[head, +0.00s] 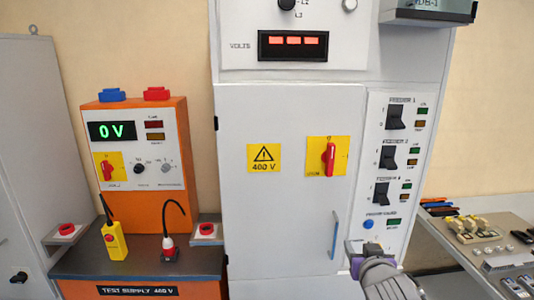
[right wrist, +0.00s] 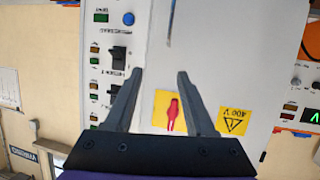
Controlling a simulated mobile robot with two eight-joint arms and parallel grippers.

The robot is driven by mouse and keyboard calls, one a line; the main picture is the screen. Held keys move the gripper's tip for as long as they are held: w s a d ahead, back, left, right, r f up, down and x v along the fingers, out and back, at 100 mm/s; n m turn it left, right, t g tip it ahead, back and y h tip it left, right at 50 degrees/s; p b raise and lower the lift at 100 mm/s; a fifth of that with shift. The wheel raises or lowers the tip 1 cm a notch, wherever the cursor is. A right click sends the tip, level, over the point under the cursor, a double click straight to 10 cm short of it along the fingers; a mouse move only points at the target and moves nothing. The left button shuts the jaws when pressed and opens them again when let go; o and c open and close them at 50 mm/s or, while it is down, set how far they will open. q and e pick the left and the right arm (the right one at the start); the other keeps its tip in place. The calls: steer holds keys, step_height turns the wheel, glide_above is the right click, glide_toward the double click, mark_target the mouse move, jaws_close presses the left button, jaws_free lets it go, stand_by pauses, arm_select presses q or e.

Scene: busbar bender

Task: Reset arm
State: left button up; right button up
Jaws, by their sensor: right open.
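My right gripper (head: 362,248) is at the lower right of the cabinet in the head view, in front of the door's lower right edge. In the right wrist view, which is upside down, its two dark fingers (right wrist: 160,74) are spread apart with nothing between them. Past the fingers are the grey cabinet door (head: 290,210), its red rotary handle (head: 330,157) on a yellow plate and the black feeder switches (head: 388,157). The fingers look apart from the cabinet front. My left gripper is in neither view.
An orange test supply (head: 150,210) reading 0 V stands at left on a dark-topped bench, with a yellow tester (head: 114,241) and a red-and-white plug (head: 170,247). A vertical blue door handle (head: 335,235) is near my right gripper. A bench with parts (head: 490,240) is at right.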

steer(key=s+a+f+g+y, duration=0.1)
steer(key=s+f+g, duration=0.3)
steer(key=s+f, duration=0.8)
steer(key=s+a+f+n+g+y, duration=0.1)
steer(key=s+a+f+g, duration=0.3)
steer(key=s+f, duration=0.8)
steer(key=shift+s+a+f, duration=0.2)
steer(key=shift+s+f, duration=0.15)
steer(key=shift+s, duration=0.4)
